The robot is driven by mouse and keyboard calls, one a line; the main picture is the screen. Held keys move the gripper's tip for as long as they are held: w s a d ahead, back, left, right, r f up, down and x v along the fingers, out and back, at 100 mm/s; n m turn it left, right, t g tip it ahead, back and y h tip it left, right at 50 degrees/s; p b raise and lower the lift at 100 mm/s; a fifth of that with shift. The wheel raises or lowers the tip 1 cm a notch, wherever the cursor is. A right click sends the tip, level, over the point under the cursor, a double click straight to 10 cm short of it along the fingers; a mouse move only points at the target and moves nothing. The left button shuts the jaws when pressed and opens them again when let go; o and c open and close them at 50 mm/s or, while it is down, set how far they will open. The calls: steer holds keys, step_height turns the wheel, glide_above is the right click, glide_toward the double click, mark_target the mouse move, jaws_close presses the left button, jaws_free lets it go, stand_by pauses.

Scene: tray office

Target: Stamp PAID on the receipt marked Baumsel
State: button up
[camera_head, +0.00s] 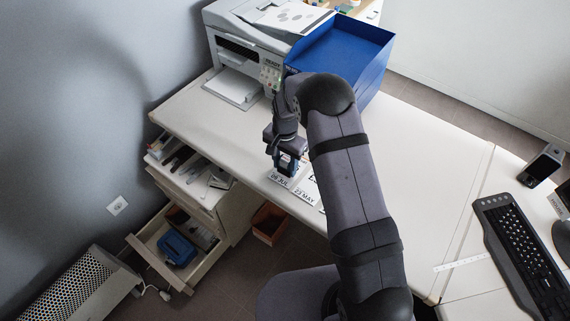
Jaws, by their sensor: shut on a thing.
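My gripper (286,150) points down over the desk, left of the blue tray stack. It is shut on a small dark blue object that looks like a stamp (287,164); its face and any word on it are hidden. White paper slips with dates lie beneath and beside it. One slip (282,180) reads about "08 JUL", another (304,193) about "23 MAY". My arm covers part of the slips on the right. I cannot read the name Baumsel on any slip. I cannot tell whether the stamp touches the paper.
A printer (227,47) and a blue tray stack (369,34) stand at the back. Two open drawers hang left of the desk (213,118), the upper (194,190) with pens, the lower (149,236) with a blue item. A keyboard (522,255) lies right.

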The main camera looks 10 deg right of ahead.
steer(key=shift+s+f, duration=0.1)
steer(key=shift+f, duration=0.3)
stand_by(1.4)
steer(key=shift+r, duration=0.2)
steer(key=shift+r+p, duration=2.3)
steer(key=shift+r, duration=1.1)
steer(key=shift+f, duration=0.1)
